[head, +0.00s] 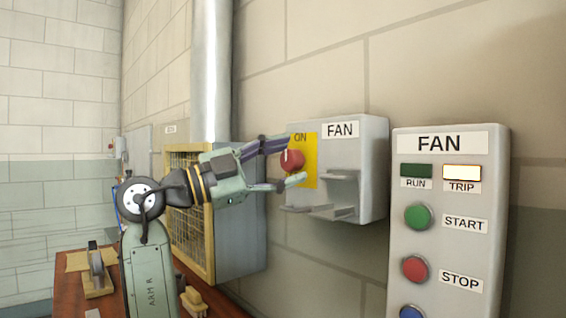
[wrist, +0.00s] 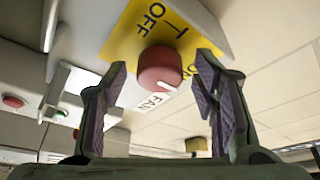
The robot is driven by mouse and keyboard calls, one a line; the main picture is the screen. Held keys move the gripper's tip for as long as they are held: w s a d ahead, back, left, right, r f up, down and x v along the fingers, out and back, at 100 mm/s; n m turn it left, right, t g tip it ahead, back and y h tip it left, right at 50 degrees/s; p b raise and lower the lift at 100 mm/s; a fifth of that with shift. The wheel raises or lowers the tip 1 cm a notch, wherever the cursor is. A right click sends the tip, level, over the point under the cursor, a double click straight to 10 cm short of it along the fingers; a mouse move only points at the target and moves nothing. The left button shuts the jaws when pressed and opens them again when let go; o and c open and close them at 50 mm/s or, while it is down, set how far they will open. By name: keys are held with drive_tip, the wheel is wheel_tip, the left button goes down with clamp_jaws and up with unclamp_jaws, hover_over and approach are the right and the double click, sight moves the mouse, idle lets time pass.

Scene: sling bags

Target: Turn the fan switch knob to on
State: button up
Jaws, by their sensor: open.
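The fan switch knob (head: 292,161) is red and round with a white pointer mark, on a yellow plate (head: 311,170) on a grey box labelled FAN. In the wrist view the knob (wrist: 160,68) lies between my fingertips, its white mark toward the lower right. The OFF label (wrist: 150,17) is above the knob and the partly hidden ON label (wrist: 188,66) is to its right. My gripper (head: 295,163) is open in front of the plate, one finger above and one below the knob. The wrist view shows my gripper (wrist: 160,76) with gaps beside the knob.
A taller FAN panel (head: 444,225) with RUN and TRIP lamps and START and STOP buttons stands to the right. Grey ledges (head: 335,205) jut out below the knob's right. A yellow-framed caged unit (head: 190,200) is behind my arm. A brown bench (head: 70,290) is at lower left.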

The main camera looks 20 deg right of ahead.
drive_tip(key=v, duration=1.2)
